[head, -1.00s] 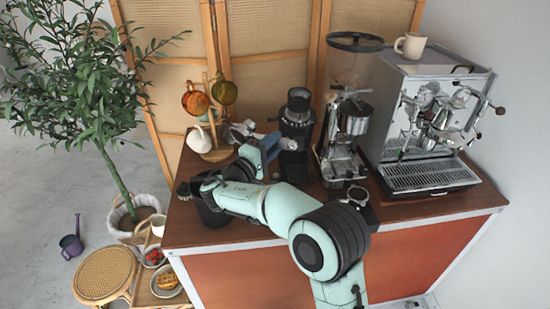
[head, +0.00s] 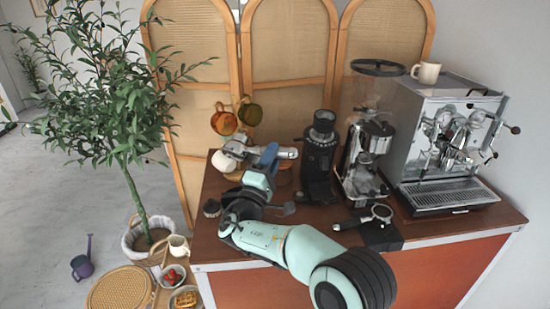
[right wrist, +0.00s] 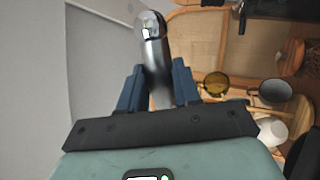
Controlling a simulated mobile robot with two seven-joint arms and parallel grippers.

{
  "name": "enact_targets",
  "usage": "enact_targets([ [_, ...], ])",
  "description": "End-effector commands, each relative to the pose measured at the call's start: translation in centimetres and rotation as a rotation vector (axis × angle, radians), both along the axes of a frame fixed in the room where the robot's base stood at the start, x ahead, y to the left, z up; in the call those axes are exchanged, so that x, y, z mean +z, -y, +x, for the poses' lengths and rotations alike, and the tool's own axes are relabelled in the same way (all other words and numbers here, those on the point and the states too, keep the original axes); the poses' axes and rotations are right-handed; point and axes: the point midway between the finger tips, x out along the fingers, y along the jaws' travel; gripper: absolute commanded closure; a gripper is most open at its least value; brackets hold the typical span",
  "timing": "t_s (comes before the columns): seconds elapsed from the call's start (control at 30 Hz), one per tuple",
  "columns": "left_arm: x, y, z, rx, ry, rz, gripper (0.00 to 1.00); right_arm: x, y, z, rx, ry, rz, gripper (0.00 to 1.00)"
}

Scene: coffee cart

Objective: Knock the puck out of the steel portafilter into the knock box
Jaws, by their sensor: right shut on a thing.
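My right gripper (head: 268,156) is shut on the steel portafilter (head: 284,153) and holds it above the left part of the cart top. In the right wrist view its two blue fingers (right wrist: 158,85) close on a smooth steel shaft (right wrist: 156,62) with a shiny rounded end. I cannot see a puck. A dark container that looks like the knock box (head: 229,194) stands below and left of the gripper, mostly hidden by my arm. My left gripper is not in view.
A black grinder (head: 320,160), a second grinder (head: 366,150) and the espresso machine (head: 445,140) stand right of the gripper. A mug tree with amber (head: 223,123) and green cups stands behind it.

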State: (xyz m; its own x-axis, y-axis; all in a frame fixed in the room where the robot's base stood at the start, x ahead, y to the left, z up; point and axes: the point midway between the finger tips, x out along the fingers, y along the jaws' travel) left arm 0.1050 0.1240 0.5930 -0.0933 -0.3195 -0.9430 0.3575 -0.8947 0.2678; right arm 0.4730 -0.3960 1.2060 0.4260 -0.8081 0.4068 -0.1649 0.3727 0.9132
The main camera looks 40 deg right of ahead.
Motion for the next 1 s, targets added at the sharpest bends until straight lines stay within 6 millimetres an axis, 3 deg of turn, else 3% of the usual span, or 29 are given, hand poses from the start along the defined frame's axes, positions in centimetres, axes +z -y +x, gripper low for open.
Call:
enact_targets([
  [0.77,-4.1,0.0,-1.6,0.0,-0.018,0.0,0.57,-10.0,0.1,-0.1,-0.002,0.001,-0.001,1.0],
  [1.0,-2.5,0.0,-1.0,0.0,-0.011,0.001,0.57,-6.2,0.0,0.0,-0.001,0.009,0.001,1.0],
])
